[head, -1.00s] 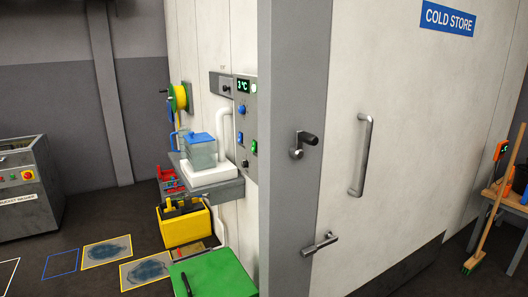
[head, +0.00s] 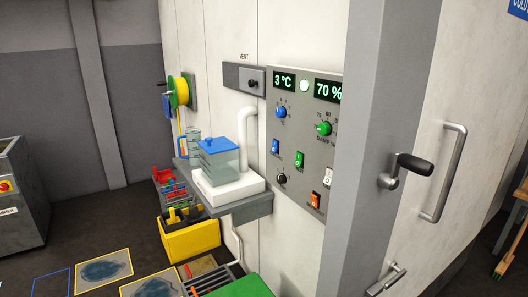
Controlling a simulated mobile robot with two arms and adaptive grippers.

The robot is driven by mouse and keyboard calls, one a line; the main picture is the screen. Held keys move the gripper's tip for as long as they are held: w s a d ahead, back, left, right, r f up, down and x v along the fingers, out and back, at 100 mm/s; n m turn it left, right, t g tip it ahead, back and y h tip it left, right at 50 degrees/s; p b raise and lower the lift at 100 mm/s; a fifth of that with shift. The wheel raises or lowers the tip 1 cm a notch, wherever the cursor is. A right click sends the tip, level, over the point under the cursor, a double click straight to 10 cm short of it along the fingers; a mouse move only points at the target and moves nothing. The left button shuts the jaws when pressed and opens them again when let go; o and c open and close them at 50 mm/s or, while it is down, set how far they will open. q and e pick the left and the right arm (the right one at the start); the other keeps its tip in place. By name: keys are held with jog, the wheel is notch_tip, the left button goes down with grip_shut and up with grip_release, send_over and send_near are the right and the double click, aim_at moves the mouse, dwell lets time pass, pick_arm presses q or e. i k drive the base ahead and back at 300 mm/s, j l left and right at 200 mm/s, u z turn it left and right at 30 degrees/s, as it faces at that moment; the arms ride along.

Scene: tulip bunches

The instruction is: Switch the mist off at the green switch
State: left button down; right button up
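The green switch (head: 299,159) sits in the middle of a grey control panel (head: 275,217) on the wall of the cold store. It is a small rocker and its face looks lit green. Above it are a green knob (head: 323,128) and a display (head: 328,90) reading 70 %. A blue switch (head: 275,146) is to its left and an orange switch (head: 314,199) is lower right. A clear tank with a blue lid (head: 219,158) stands on a shelf left of the panel, with a white pipe (head: 246,150) behind it. Neither gripper shows in the head view.
A grey door post (head: 370,130) and a black-handled latch (head: 405,168) stand right of the panel. The shelf (head: 245,208) juts out below the tank. A yellow crate (head: 190,240) and a green surface (head: 243,287) are lower down.

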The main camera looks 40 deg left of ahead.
aim_at(299, 156)
jog(key=i+j, duration=0.1)
jog(key=j, duration=0.6)
jog(key=i+j, duration=0.1)
jog(key=j, duration=0.6)
